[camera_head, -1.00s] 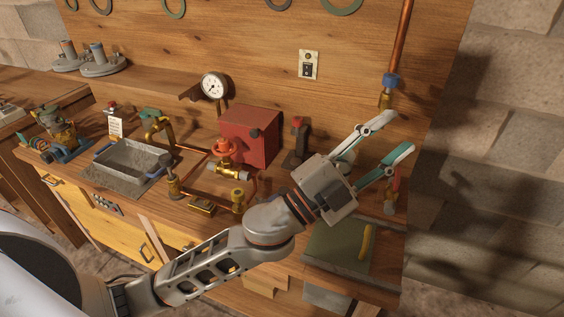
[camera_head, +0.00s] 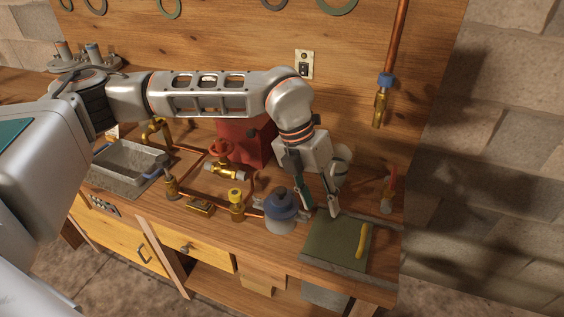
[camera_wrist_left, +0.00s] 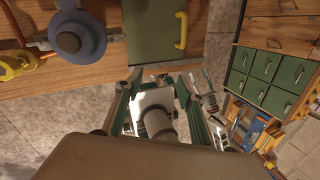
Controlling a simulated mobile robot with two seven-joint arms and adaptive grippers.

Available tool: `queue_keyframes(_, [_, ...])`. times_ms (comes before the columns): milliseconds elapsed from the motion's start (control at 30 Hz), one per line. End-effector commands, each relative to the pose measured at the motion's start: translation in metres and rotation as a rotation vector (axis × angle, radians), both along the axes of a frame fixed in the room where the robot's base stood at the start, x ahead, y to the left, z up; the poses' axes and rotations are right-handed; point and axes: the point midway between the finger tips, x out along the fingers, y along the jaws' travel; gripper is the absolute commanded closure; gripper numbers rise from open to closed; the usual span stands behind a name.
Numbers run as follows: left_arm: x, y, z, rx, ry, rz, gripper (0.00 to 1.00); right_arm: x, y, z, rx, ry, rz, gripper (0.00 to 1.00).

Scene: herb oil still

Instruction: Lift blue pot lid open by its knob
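The lid also shows in the left wrist view (camera_wrist_left: 92,38) at the upper left, with the knob (camera_wrist_left: 68,42) seen from above. My left gripper (camera_head: 320,211) points down just right of the pot, its fingers apart and nothing between them. It also shows open in the left wrist view (camera_wrist_left: 160,76).
The green mat (camera_head: 325,243) with a yellow handle (camera_head: 362,240) lies right of the pot. Brass valves and copper pipe (camera_head: 222,172) stand left of it, before a red box (camera_head: 262,150). A copper pipe (camera_head: 397,45) with a brass end hangs at the right.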

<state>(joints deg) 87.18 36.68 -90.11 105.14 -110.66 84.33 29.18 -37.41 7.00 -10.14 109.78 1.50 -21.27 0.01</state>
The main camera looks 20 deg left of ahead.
Motion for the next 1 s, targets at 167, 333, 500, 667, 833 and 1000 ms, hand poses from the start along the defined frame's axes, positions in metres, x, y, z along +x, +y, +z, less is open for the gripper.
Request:
queue_keyframes(167, [0.037,0.081,0.022,0.223,-0.05,0.173,0.61,0.0,0.0,0.0,-0.001,0.001,-0.001,0.6])
queue_keyframes(333, [0.047,0.113,0.034,0.305,-0.066,0.252,0.61,0.0,-0.001,0.0,-0.001,0.001,-0.001,0.6])
queue_keyframes(500, [0.048,0.116,0.031,0.314,-0.066,0.261,0.61,0.0,0.0,-0.001,-0.001,0.0,-0.001,0.6])
queue_keyframes(667, [0.049,0.116,0.022,0.312,-0.066,0.26,0.61,0.001,0.002,-0.003,0.004,-0.003,0.001,0.6])
queue_keyframes(833, [0.051,0.115,0.005,0.313,-0.065,0.259,0.61,0.004,0.008,-0.002,0.012,-0.017,0.01,0.6])
queue_keyframes(1000, [0.053,0.115,-0.014,0.311,-0.066,0.258,0.61,0.009,0.015,0.002,0.023,-0.041,0.022,0.6])
